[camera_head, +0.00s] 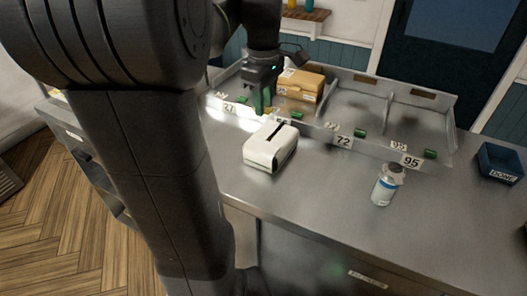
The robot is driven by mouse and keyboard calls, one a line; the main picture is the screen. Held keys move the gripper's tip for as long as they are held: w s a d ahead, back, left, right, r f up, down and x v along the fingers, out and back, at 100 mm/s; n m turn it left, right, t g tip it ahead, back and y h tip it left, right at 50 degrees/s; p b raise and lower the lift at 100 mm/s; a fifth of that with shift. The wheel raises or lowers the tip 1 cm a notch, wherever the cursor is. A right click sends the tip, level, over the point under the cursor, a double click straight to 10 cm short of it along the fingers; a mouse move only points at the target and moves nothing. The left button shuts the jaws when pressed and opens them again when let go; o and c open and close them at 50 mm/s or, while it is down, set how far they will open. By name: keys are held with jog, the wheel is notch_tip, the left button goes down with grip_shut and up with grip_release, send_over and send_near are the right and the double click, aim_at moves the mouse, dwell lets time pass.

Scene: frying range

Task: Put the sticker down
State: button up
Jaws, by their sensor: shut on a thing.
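My gripper (263,104) points down at the front edge of the grey compartment tray, behind and a little left of the white label printer. It is shut on the sticker, of which at most a small pale bit shows at the fingertips. The white label printer (271,149) has a dark slot on top and stands on the metal counter. A brown cardboard box (300,84) sits in the tray's left part, just right of my gripper. A white bottle with a blue-banded label and grey cap (386,186) stands upright on the counter at the right.
The grey tray (448,112) has dividers, number cards reading 27, 72 and 95, and small green pieces along its front. A dark blue bin (501,162) stands at the far right. The metal counter (325,200) is clear between printer and bottle.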

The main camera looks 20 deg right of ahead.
aim_at(263, 147)
notch_tip(263, 147, down, 10)
jog(key=shift+f, duration=0.15)
dwell(0.3)
jog(key=shift+f, duration=0.1)
jog(key=shift+s+a+f+b, duration=0.15)
jog(key=shift+f+b, duration=0.15)
jog(key=shift+f, duration=0.25)
jog(key=o, duration=0.9)
jog(key=shift+f, duration=0.1)
jog(key=shift+o, duration=0.2)
jog(key=shift+s, duration=0.1)
jog(key=r, duration=0.9)
jog(key=r+p, duration=0.1)
jog(key=r, duration=0.3)
jog(key=shift+w+r, duration=0.25)
jog(key=shift+r, duration=0.05)
